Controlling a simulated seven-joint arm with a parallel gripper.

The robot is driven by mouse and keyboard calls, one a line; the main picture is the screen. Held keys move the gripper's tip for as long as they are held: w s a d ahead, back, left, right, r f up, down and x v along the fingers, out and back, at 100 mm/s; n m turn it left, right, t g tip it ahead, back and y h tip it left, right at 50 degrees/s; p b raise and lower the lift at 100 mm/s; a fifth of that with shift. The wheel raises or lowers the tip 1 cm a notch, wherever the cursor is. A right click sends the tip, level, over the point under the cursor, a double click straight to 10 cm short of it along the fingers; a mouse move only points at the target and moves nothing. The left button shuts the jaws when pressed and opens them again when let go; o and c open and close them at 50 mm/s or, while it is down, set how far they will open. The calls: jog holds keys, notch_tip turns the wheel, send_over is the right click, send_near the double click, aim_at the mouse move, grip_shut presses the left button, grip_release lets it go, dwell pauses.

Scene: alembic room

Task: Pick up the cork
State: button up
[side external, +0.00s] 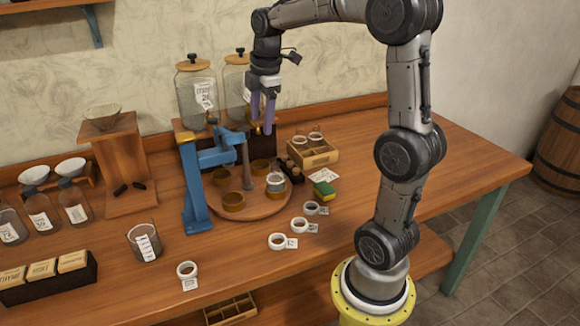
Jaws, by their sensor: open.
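I cannot pick out the cork with certainty in the side external view. Small dark brown cylinders (291,170) stand beside the round wooden board, in front of a divided wooden box, and are too small to identify. My gripper (262,128) points down above the back of the round board (205,208), its two purple fingers apart. I see nothing between them. Behind it are glass jars with cork-coloured lids (194,65). Several brown ring-shaped cups (233,201) and a small glass jar (275,183) are on the board.
A blue stand (195,190) reaches over the round board, close to my gripper. The table's right side is clear.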

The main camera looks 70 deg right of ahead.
jog(key=w+d+f+n+g, duration=0.1)
jog(key=w+d+f+n, duration=0.15)
jog(key=d, duration=0.65)
jog(key=n+g+y, duration=0.1)
jog(key=n, duration=0.4)
send_over(290, 162)
jog(key=f, duration=1.5)
jog(key=shift+w+d+f, duration=0.1)
jog(key=shift+d+f, duration=0.05)
jog(key=shift+d, duration=0.05)
jog(key=shift+a+f, duration=0.15)
jog(key=shift+f, duration=1.1)
jog(key=shift+a+f, duration=0.15)
jog(key=shift+f, duration=1.1)
grip_shut()
